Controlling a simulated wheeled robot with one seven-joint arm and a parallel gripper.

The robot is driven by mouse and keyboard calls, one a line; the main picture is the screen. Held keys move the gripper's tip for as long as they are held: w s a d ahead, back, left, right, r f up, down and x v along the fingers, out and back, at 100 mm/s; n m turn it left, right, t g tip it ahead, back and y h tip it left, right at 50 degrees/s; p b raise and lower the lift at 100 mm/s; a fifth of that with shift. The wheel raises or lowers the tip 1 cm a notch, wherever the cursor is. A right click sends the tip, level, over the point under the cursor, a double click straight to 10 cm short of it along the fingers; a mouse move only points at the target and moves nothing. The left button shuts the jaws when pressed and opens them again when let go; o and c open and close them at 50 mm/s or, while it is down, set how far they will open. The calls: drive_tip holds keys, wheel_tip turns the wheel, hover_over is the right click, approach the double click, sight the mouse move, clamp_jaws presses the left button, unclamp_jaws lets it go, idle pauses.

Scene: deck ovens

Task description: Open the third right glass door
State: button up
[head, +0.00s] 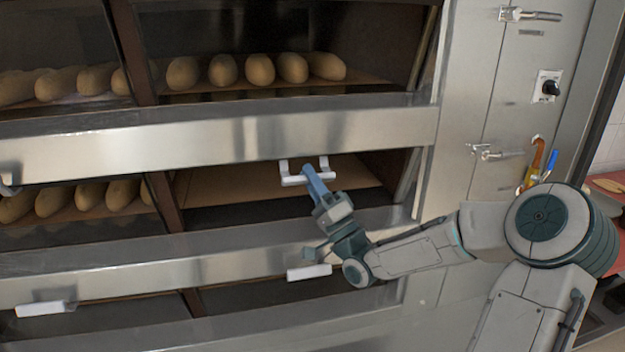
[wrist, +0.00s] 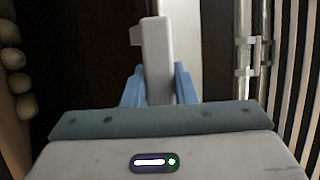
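A white door handle (head: 294,180) with two posts shows in the head view, in front of the right-hand opening of the middle visible deck. My gripper (head: 308,172) reaches it from the lower right, and its blue fingers lie on the handle. In the wrist view the white handle (wrist: 157,55) stands between the two blue fingers of my gripper (wrist: 158,85), which close against both its sides. The handle's posts show, unlike the flatter handle (head: 309,272) on the deck below. The glass itself is hard to see, so I cannot tell its exact angle.
The deck above holds a row of loaves (head: 260,70). More loaves (head: 87,194) lie at the left of the middle deck. A steel panel (head: 480,110) with latches and a black knob (head: 550,87) stands at the right. Another white handle (head: 45,308) is at the lower left.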

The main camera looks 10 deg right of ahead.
clamp_jaws()
drive_tip(key=shift+r+h+p, duration=0.15)
drive_tip(key=shift+h+p, duration=0.15)
drive_tip(key=shift+p, duration=0.1)
drive_tip(key=p, duration=0.1)
drive_tip(key=m+p, duration=0.1)
drive_tip(key=shift+s+r+h+p, duration=0.15)
drive_tip(key=shift+r+h+p, duration=0.15)
drive_tip(key=shift+r+p, duration=0.05)
drive_tip(key=shift+s+m+g+h+p, duration=0.1)
drive_tip(key=shift+m+g+h+p, duration=0.2)
drive_tip(key=shift+p, duration=0.3)
drive_tip(key=shift+f, duration=0.2)
